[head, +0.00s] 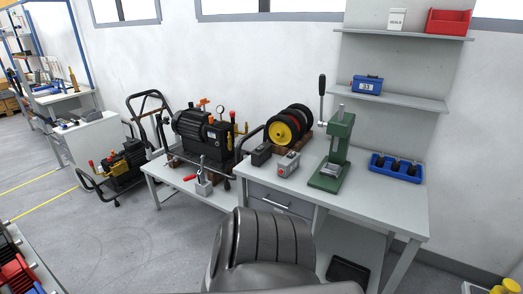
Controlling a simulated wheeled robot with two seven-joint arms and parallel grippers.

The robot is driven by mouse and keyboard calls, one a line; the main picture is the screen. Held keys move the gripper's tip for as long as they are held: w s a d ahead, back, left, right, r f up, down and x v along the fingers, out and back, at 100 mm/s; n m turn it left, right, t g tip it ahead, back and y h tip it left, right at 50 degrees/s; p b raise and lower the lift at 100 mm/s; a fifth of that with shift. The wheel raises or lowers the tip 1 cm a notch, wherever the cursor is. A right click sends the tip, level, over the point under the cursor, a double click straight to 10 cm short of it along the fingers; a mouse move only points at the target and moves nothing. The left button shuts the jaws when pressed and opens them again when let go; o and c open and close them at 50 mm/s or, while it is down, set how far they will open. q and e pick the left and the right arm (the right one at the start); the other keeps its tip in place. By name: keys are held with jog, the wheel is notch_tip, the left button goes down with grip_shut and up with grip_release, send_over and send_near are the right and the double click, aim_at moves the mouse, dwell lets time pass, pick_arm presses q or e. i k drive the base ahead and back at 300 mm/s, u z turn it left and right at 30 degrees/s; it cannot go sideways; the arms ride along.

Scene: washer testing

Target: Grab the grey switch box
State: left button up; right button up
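A small grey box with a red part on its front (288,164), which looks like the grey switch box, sits upright on the grey workbench (385,203), near its left front edge. A darker box (261,155) stands just left of it, close beside it. Neither of my grippers can be seen. A large dark grey ribbed part of my own body fills the bottom middle, in front of the bench, and hides part of its drawer front.
A green press (338,150) stands right of the grey box. A blue tray (396,167) lies at the bench's back right. A lower table (170,178) with a motor pump (205,135) adjoins on the left. The bench's front right is clear.

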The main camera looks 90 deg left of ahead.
aim_at(289, 162)
jog(key=u, duration=1.8)
jog(key=i, duration=0.95)
